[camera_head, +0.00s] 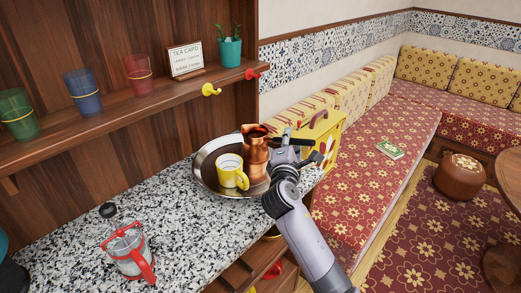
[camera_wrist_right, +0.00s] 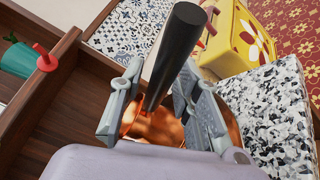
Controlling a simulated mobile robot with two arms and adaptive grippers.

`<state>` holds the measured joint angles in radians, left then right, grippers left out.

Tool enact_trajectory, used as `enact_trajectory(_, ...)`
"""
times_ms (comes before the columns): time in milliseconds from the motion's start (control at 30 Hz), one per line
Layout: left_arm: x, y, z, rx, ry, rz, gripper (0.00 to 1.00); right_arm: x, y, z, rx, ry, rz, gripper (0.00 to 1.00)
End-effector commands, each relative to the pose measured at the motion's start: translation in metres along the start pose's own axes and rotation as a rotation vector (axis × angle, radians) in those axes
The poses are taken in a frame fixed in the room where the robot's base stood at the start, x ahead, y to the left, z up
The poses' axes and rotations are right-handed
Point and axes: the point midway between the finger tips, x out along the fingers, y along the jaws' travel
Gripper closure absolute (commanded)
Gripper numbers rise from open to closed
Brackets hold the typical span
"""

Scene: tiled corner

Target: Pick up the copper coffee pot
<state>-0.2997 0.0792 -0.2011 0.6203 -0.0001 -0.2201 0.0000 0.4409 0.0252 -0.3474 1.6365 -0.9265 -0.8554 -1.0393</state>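The copper coffee pot (camera_head: 256,150) stands upright on a round metal tray (camera_head: 208,156), beside a yellow mug (camera_head: 230,174). My right gripper (camera_head: 297,152) is at the pot's right side in the head view. In the right wrist view, the pot's long black handle (camera_wrist_right: 178,50) passes between the two fingers of my right gripper (camera_wrist_right: 160,100). The fingers are spread, with a clear gap on the handle's left; contact on its right is unclear. Part of the copper body (camera_wrist_right: 160,128) shows below the handle. My left gripper is not in view.
A yellow box with a handle (camera_head: 318,140) stands close behind my right gripper. A glass press with a red frame (camera_head: 128,252) is at the front left of the speckled counter (camera_head: 165,215). A wooden shelf (camera_head: 150,98) with cups overhangs the back.

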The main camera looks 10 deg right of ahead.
Motion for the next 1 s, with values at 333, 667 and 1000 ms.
enact_trajectory(333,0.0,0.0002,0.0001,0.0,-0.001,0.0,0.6,-0.0003,0.0,-0.0003,0.0,0.0,0.0,0.95)
enact_trajectory(667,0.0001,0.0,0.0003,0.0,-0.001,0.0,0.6,-0.0004,0.0001,-0.0003,0.0,0.001,0.0,1.0)
enact_trajectory(1000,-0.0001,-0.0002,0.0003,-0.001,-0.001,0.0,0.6,-0.0003,0.0028,0.0004,0.004,0.0,0.005,1.0)
